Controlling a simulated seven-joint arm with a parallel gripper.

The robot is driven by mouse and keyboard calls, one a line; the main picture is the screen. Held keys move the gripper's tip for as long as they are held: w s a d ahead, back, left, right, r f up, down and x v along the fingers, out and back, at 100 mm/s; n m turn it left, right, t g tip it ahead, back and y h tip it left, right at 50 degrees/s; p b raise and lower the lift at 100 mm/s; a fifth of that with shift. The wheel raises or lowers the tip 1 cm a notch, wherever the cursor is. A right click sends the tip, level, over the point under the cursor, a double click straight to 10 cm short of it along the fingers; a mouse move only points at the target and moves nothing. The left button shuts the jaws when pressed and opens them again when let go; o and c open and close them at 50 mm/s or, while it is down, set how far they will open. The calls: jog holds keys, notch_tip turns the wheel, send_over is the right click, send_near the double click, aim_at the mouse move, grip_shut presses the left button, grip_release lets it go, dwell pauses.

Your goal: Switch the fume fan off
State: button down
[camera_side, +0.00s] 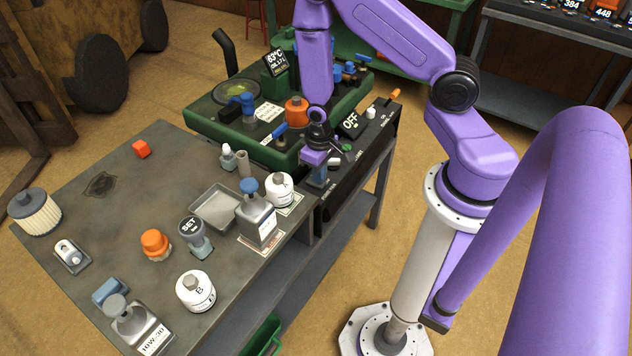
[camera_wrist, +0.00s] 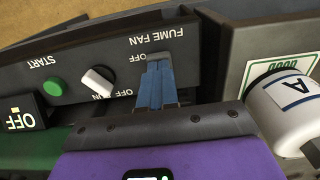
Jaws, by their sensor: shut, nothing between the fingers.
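The FUME FAN lettering (camera_wrist: 158,38) shows upside down on the dark control panel (camera_side: 362,149) in the wrist view, with OFF and ON marks below it. In the wrist view my gripper's blue fingers (camera_wrist: 157,86) are together, empty, over the panel right of the knob. They hide the panel behind them. Contact with it cannot be told.
A green START button (camera_wrist: 54,86) and an OFF display (camera_wrist: 20,119) lie left of the knob. White jar A (camera_wrist: 294,104) stands close on the right. An orange-tipped lever (camera_side: 393,96) rises at the panel's far end.

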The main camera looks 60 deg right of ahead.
jog(key=shift+f, duration=0.25)
jog(key=shift+r, duration=3.55)
jog(key=s+a+r+n, duration=0.55)
jog(key=a+r, duration=0.25)
jog(key=r, duration=0.3)
jog(key=s+r+n, duration=0.7)
jog(key=s+r, duration=0.2)
jog(key=s, duration=0.3)
jog(key=shift+s+a+r, duration=0.15)
jog(key=shift+a+r, duration=0.05)
jog(key=shift+a, duration=0.2)
